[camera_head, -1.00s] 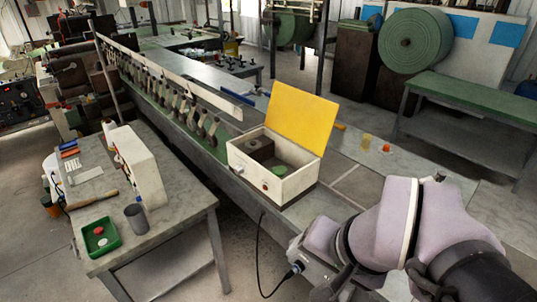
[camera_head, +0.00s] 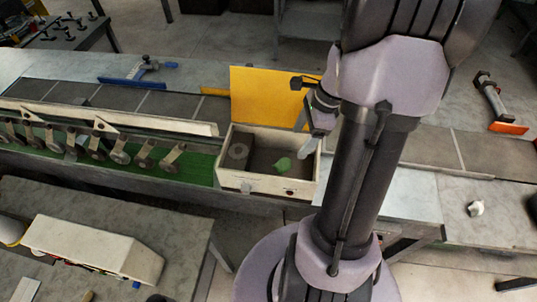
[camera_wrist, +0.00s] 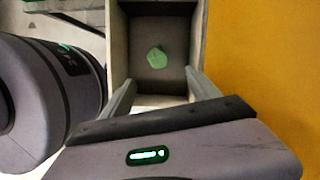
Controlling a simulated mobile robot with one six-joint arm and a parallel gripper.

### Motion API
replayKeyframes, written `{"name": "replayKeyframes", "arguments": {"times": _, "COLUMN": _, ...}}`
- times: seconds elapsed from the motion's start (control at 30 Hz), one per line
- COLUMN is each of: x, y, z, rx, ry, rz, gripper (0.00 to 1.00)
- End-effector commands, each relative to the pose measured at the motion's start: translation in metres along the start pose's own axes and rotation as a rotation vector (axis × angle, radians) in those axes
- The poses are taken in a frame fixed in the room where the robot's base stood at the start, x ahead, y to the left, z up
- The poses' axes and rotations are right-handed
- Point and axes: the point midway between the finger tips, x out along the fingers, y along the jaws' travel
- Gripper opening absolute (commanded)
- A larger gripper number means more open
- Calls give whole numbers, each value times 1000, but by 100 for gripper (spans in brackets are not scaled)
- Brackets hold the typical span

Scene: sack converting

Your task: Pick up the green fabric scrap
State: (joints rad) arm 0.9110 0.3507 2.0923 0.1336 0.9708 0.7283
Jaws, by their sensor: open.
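The green fabric scrap (camera_head: 283,165) lies on the dark floor of an open cream box (camera_head: 262,185), in its right part. It also shows in the wrist view as a small pale green piece (camera_wrist: 157,57), near the middle of the compartment. My gripper (camera_wrist: 161,76) is open and empty, pointing down into the box with the scrap between and beyond its fingertips. In the head view one grey finger (camera_head: 308,148) shows at the box's right side; the other cannot be made out. The scrap is not touched.
The box's yellow lid (camera_head: 268,95) stands open behind it, close beside my gripper in the wrist view (camera_wrist: 262,65). A dark block with a round hole (camera_head: 238,152) sits in the box's left part. A row of rollers (camera_head: 95,150) runs to the left.

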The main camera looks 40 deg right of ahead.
Motion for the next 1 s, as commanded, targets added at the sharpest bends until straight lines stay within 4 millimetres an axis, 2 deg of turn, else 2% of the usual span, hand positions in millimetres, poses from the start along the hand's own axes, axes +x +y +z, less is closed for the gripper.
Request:
{"name": "replayKeyframes", "arguments": {"times": 0.03, "x": 20, "y": 1, "z": 0, "rx": -2, "ry": -2, "rz": 5, "gripper": 71}}
{"name": "replayKeyframes", "arguments": {"times": 0.13, "x": 47, "y": 1, "z": 0, "rx": -2, "ry": -1, "rz": 3, "gripper": 71}}
{"name": "replayKeyframes", "arguments": {"times": 0.2, "x": 61, "y": 1, "z": 0, "rx": -3, "ry": -1, "rz": 2, "gripper": 71}}
{"name": "replayKeyframes", "arguments": {"times": 0.37, "x": 79, "y": 1, "z": 2, "rx": -4, "ry": 0, "rz": 1, "gripper": 71}}
{"name": "replayKeyframes", "arguments": {"times": 0.53, "x": 114, "y": 7, "z": 8, "rx": -5, "ry": 0, "rz": 3, "gripper": 71}}
{"name": "replayKeyframes", "arguments": {"times": 0.63, "x": 124, "y": 6, "z": 8, "rx": -6, "ry": 0, "rz": 1, "gripper": 71}}
{"name": "replayKeyframes", "arguments": {"times": 0.83, "x": 124, "y": 6, "z": 9, "rx": -5, "ry": 0, "rz": -1, "gripper": 71}}
{"name": "replayKeyframes", "arguments": {"times": 0.87, "x": 124, "y": 6, "z": 9, "rx": -5, "ry": 0, "rz": -1, "gripper": 69}}
{"name": "replayKeyframes", "arguments": {"times": 1.0, "x": 124, "y": 6, "z": 9, "rx": -5, "ry": 0, "rz": -1, "gripper": 41}}
